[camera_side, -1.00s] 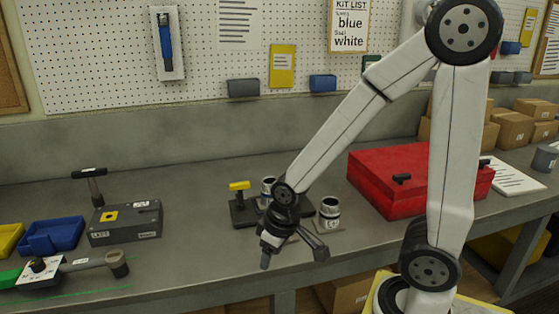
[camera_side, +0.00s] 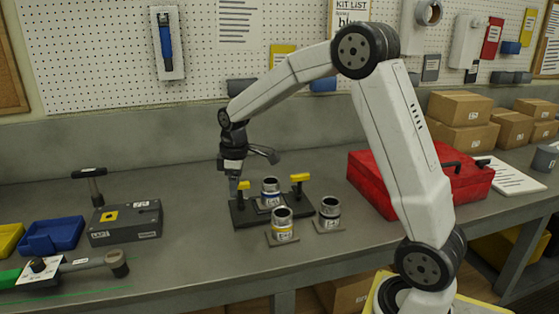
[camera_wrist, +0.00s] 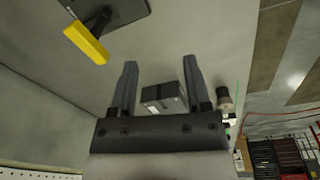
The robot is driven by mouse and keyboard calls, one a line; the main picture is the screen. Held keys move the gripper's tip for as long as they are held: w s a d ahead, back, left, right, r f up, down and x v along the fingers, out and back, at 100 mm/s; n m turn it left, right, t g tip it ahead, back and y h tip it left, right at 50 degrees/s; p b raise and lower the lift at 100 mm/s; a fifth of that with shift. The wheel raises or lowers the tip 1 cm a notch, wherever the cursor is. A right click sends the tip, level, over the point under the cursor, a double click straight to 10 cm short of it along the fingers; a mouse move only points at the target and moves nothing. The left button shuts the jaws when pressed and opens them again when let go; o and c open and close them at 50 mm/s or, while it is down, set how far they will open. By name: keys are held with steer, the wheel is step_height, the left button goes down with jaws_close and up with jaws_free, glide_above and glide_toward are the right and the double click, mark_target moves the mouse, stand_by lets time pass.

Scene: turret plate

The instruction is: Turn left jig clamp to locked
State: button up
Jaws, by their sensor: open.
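The jig is a dark plate (camera_side: 248,217) on the bench with two yellow-handled clamps. The left jig clamp (camera_side: 243,185) stands at its left end; the right clamp (camera_side: 300,177) stands at the other end. A white cylinder with a blue band (camera_side: 270,188) sits between them. My gripper (camera_side: 234,188) points down right beside the left clamp, partly overlapping it in the side view. In the wrist view my gripper (camera_wrist: 160,63) is open with nothing between its fingers. A yellow handle (camera_wrist: 86,42) on a dark plate lies outside the fingers, at upper left.
Two more white cylinders, one yellow-banded (camera_side: 282,226) and one dark-banded (camera_side: 330,212), stand before and right of the jig. A grey box (camera_side: 126,222) is to the left, with a blue tray (camera_side: 52,236) beyond. A red case (camera_side: 375,185) is at right.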

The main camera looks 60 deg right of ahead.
mark_target(239, 193)
steer(key=w+d+r+n, duration=0.1)
steer(key=d, duration=0.1)
steer(key=w+d+r+n, duration=0.1)
steer(key=w+d, duration=0.1)
steer(key=d, duration=0.1)
steer(key=w+d+r+n+g, duration=0.1)
steer(key=d, duration=0.2)
steer(key=shift+w, duration=0.4)
steer(key=shift+f, duration=0.15)
steer(key=shift+f, duration=3.75)
jaws_close()
